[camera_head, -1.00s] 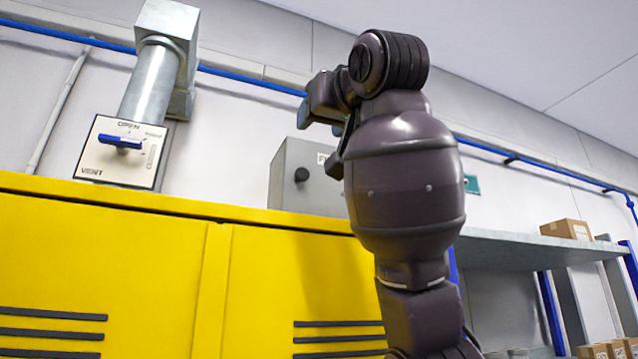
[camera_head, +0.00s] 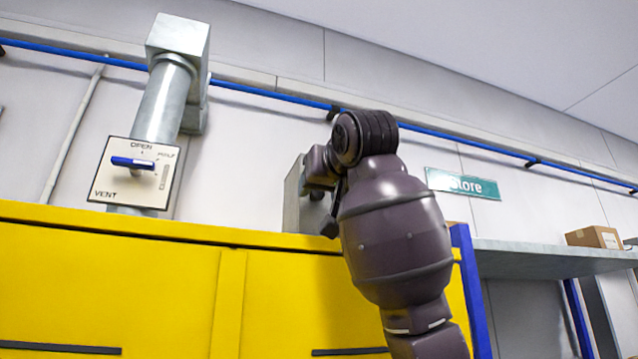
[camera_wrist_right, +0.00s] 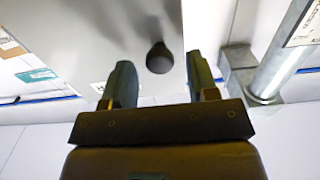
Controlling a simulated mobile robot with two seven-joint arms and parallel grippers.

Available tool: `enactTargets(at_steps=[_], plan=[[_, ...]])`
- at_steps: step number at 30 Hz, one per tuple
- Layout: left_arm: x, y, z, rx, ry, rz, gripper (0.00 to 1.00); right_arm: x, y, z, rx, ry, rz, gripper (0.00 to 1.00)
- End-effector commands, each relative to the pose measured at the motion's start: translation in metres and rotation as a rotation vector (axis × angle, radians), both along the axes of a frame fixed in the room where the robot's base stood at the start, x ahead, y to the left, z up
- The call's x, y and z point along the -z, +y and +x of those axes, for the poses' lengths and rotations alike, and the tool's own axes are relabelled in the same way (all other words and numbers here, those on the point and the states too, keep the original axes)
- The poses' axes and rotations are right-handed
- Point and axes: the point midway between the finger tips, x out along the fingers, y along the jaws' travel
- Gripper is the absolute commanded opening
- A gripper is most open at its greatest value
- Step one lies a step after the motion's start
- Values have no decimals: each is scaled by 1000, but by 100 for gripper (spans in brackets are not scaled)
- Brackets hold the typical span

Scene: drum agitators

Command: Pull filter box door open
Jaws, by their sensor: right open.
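The filter box (camera_head: 292,202) is a grey metal box on the wall behind the yellow cabinet, mostly hidden by my right arm in the head view. Its pale door face (camera_wrist_right: 105,35) fills the upper middle of the right wrist view. A round black knob (camera_wrist_right: 159,58) stands on the door. My right gripper (camera_wrist_right: 160,74) is open, and the knob shows in the gap between its two fingers, apart from both. In the head view, the right gripper (camera_head: 330,215) is at the box front, partly hidden by my wrist. My left gripper is in neither view.
The yellow cabinet (camera_head: 110,285) lies below the box. A vent panel (camera_head: 135,172) with a blue handle and a grey duct (camera_head: 165,100) stand left. A green Store sign (camera_head: 462,184) and a shelf (camera_head: 540,258) with a cardboard box (camera_head: 594,237) are right.

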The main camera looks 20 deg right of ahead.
Motion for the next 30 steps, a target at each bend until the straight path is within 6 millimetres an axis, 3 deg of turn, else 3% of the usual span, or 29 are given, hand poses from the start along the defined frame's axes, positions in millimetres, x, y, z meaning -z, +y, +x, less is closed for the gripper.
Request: enactTargets(at_steps=[5, 14, 25, 30], plan=[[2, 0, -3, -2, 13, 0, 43, 0, 1, 12, 0, 1, 0, 54], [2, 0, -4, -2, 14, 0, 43, 1, 1, 14, 0, -1, 0, 54], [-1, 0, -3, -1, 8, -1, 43, 0, 1, 13, 0, -1, 0, 0], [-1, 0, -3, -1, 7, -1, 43, 0, 0, 13, -1, -1, 0, 0]])
